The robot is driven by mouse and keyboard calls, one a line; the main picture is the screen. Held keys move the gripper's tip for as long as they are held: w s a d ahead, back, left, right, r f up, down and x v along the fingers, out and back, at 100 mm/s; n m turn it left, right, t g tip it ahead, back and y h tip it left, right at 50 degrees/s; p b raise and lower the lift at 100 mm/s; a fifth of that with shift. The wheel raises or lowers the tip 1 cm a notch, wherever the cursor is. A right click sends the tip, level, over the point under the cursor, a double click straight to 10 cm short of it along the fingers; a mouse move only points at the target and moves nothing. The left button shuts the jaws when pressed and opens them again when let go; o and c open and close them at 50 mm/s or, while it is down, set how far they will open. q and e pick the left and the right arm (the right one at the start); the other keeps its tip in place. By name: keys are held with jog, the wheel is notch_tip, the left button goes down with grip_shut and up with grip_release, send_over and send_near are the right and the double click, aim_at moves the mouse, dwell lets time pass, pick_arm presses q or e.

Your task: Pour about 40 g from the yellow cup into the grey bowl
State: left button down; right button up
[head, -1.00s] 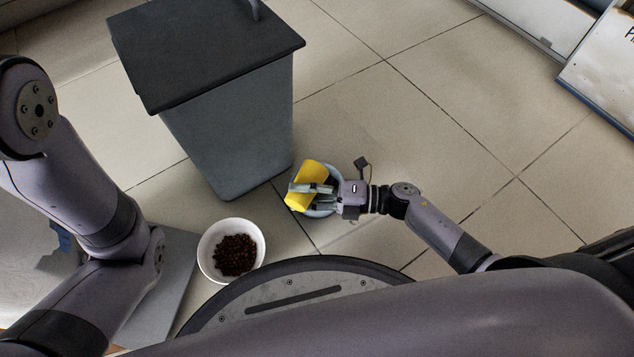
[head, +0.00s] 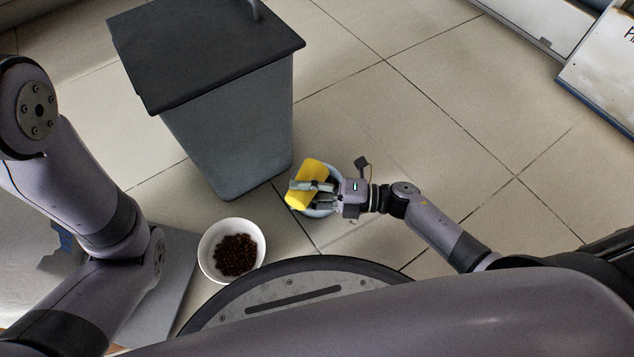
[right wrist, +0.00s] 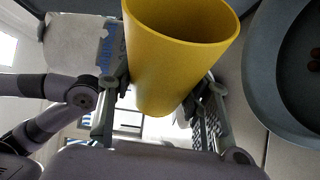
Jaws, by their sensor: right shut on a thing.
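My right gripper (head: 303,195) is shut on the yellow cup (head: 311,174), with a finger on either side of it. The cup is held tilted at the grey bowl (head: 334,174), which it and the gripper partly cover. In the right wrist view the cup (right wrist: 175,70) fills the middle between the fingers (right wrist: 160,98), its wide rim toward the top; no contents show in the visible part. The grey bowl (right wrist: 262,75) is at the right edge there, with a few brown pieces (right wrist: 315,60) inside. My left arm shows at the left of the head view; its gripper is out of sight.
A white bowl (head: 205,262) holding brown pieces (head: 236,255) stands left of the grey bowl, near my base. A tall grey bin (head: 230,130) with a dark lid stands just behind.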

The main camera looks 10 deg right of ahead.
jog(key=shift+w+d+r+m+y+p, duration=0.15)
jog(key=shift+r+m+y, duration=0.15)
jog(key=shift+m, duration=0.25)
jog(key=shift+w+d+r+m+y+p, duration=0.1)
jog(key=shift+w+r+m+y+p, duration=0.1)
jog(key=shift+r+m, duration=0.3)
dwell(2.4)
